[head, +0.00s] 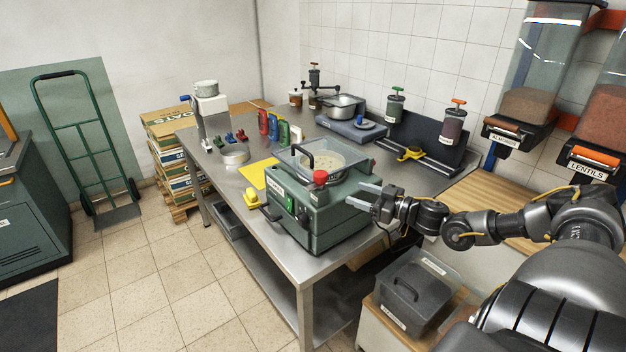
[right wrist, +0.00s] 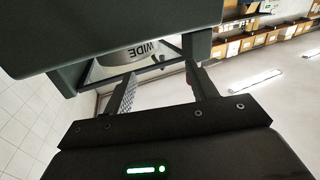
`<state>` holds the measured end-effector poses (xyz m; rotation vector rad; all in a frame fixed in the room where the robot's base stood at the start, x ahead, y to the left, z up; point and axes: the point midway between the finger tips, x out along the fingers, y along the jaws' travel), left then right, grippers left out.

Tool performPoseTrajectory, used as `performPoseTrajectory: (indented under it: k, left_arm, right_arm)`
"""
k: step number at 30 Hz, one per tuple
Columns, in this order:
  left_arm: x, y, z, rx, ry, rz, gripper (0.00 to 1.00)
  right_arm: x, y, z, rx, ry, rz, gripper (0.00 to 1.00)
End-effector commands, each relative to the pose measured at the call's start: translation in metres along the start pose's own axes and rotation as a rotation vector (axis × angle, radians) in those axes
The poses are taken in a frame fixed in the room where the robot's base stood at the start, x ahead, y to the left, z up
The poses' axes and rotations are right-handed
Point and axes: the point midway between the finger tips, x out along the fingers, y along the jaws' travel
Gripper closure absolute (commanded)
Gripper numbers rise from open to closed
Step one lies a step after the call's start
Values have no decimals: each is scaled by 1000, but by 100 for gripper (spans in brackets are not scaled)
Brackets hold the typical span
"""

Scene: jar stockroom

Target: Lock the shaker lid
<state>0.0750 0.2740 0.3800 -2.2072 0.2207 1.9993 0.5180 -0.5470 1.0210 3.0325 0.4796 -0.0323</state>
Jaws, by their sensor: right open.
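The shaker (head: 318,215) is a green box-shaped machine on the steel table. Its clear lid (head: 322,150) lies over a round pan of pale material. A black handle (head: 303,154) stands at the lid's left, and a red knob (head: 320,177) sits at the near edge. I cannot tell whether the lid is latched. My right gripper (head: 360,197) is open and empty beside the shaker's right side. In the right wrist view its two fingers (right wrist: 163,75) point toward a dark green body (right wrist: 120,35) and a metal ring marked WIDE (right wrist: 150,53). Touching is unclear.
A yellow block (head: 252,199) and yellow sheet (head: 259,172) lie left of the shaker. Red, blue and green holders (head: 274,127) stand behind. A scale with a pot (head: 343,108) is at the back. A dark lidded bin (head: 412,292) stands low at the right front.

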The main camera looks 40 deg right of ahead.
Motion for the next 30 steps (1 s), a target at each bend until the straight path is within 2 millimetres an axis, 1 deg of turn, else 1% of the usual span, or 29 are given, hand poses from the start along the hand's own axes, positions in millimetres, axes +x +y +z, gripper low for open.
performPoseTrajectory:
  k: [1, 3, 7, 11, 17, 23, 24, 30]
  left_arm:
    - [3, 0, 0, 0, 0, 0, 73]
    - [4, 0, 1, 0, -1, 0, 73]
    - [4, 1, 3, 0, -3, 1, 73]
    - [4, 1, 5, 0, -6, 1, 73]
    - [9, 1, 6, 0, -7, 1, 73]
    - [23, 1, 8, 1, -8, 1, 73]
    - [20, 1, 7, 1, -8, 1, 73]
    - [21, 1, 8, 1, -8, 1, 73]
  right_arm:
    - [4, -11, -18, 9, 12, -54, 43]
    - [8, -25, -38, 31, 24, -113, 43]
    - [10, -40, -58, 58, 34, -177, 43]
    - [10, -44, -63, 65, 38, -191, 43]
    - [17, -44, -62, 66, 41, -188, 43]
    - [39, -48, -62, 66, 47, -188, 43]
    - [43, -47, -65, 65, 46, -184, 43]
    - [64, -52, -67, 66, 47, -188, 43]
